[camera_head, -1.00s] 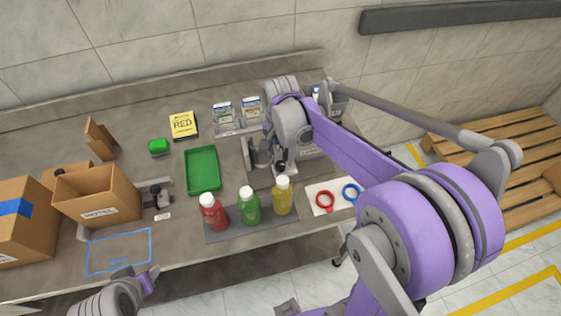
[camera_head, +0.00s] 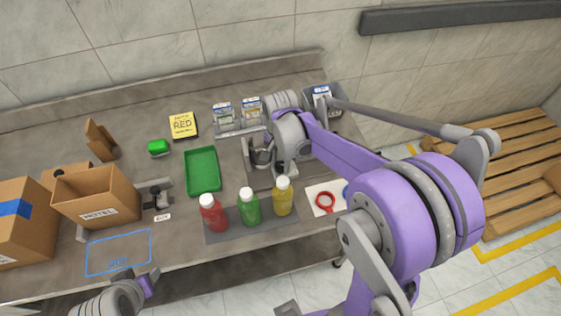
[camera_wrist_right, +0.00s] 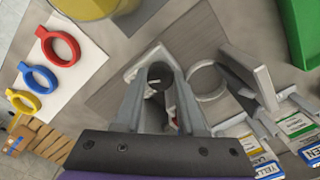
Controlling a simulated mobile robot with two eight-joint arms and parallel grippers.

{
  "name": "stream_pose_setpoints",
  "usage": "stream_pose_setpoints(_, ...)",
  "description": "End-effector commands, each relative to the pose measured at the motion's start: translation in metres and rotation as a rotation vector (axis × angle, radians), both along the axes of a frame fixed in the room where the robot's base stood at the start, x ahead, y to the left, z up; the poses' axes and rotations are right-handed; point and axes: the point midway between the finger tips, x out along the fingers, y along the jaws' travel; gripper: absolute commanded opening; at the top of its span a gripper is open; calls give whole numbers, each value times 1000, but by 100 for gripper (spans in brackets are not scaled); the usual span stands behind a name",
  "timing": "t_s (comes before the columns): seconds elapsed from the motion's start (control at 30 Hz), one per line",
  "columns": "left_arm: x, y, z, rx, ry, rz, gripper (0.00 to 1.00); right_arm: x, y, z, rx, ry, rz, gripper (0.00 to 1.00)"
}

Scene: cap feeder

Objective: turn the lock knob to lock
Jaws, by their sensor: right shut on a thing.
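The lock knob (camera_wrist_right: 159,74) is dark and round, with a pale mark on top, in the right wrist view. It stands on the grey feeder plate (camera_wrist_right: 135,73). My right gripper (camera_wrist_right: 161,88) is shut on it, one finger on each side. In the head view my right gripper (camera_head: 284,167) is over the feeder and hides the knob; the feeder's round holder (camera_head: 261,158) shows just left of it. My left gripper (camera_head: 148,281) is low at the table's front edge, away from the feeder; its jaws are too unclear to judge.
Red, green and yellow bottles (camera_head: 248,208) stand on a grey mat in front of the feeder. A green tray (camera_head: 202,171) is to the left, labelled card holders (camera_head: 237,117) behind. Coloured rings (camera_wrist_right: 60,47) lie on a white sheet to the right.

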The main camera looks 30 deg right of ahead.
Motion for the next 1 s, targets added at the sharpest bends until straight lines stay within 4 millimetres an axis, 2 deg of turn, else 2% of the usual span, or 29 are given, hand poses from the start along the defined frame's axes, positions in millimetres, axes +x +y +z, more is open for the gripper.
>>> stream_pose_setpoints(0.47, -2, 0, -4, 0, 3, 0, 50, 0, 0, 0, 0, 0, 68, 0)
stream_pose_setpoints(0.67, -4, 0, -10, 0, 8, 0, 50, 0, 0, -1, 0, 0, 200, 0)
stream_pose_setpoints(1.0, -8, 0, -22, 0, 15, 0, 50, 0, 0, -1, 1, 1, 517, 0)
